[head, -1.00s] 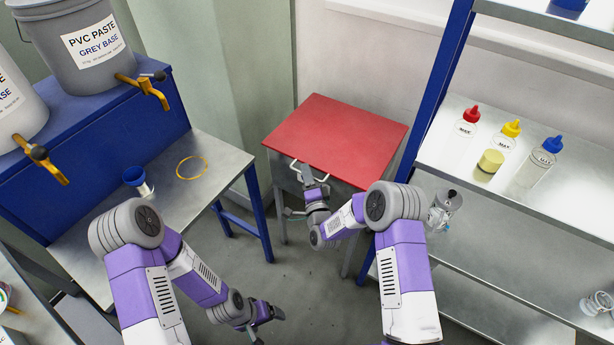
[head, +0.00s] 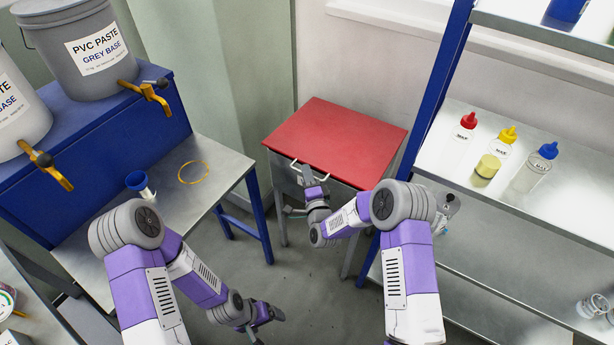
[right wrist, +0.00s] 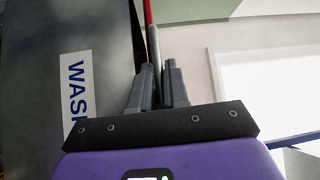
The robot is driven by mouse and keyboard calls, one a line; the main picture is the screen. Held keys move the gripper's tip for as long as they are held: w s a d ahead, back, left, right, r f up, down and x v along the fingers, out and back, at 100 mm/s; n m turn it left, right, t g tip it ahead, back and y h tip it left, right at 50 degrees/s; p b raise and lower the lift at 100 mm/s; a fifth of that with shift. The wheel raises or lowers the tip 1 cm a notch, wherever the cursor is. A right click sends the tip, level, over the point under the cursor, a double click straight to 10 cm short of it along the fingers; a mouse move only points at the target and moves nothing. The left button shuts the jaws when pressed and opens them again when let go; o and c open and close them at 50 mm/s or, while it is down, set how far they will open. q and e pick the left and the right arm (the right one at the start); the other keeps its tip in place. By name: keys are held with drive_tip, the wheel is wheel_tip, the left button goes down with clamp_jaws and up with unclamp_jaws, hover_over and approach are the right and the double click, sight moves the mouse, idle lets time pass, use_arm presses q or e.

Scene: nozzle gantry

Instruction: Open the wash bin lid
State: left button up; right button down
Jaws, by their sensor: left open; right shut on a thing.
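The wash bin (head: 345,195) is a grey box on legs with a flat red lid (head: 335,140), lying closed at the back middle of the head view. A pale bar handle (head: 294,165) runs along the lid's front edge. My right gripper (head: 307,172) is at that front edge, shut on the handle. In the right wrist view, the right gripper (right wrist: 158,75) points at the lid's red edge (right wrist: 148,12), with the bin's "WAS..." label (right wrist: 76,95) at left. My left gripper (head: 272,313) is open and empty, low over the floor.
Paste buckets (head: 80,45) with taps stand on a blue stand. A shelf rack (head: 520,205) with squeeze bottles (head: 531,168) stands at right, close to my right arm.

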drive_tip(key=w+d+r+m+g+p, duration=0.1)
drive_tip(key=r+p, duration=0.4)
drive_tip(key=r, duration=0.5)
drive_tip(key=w+d+r+m+g+p, duration=0.2)
drive_tip(key=w+r+p, duration=0.3)
drive_tip(key=r, duration=0.5)
drive_tip(key=shift+d+r+p, duration=0.3)
drive_tip(key=shift+d, duration=0.4)
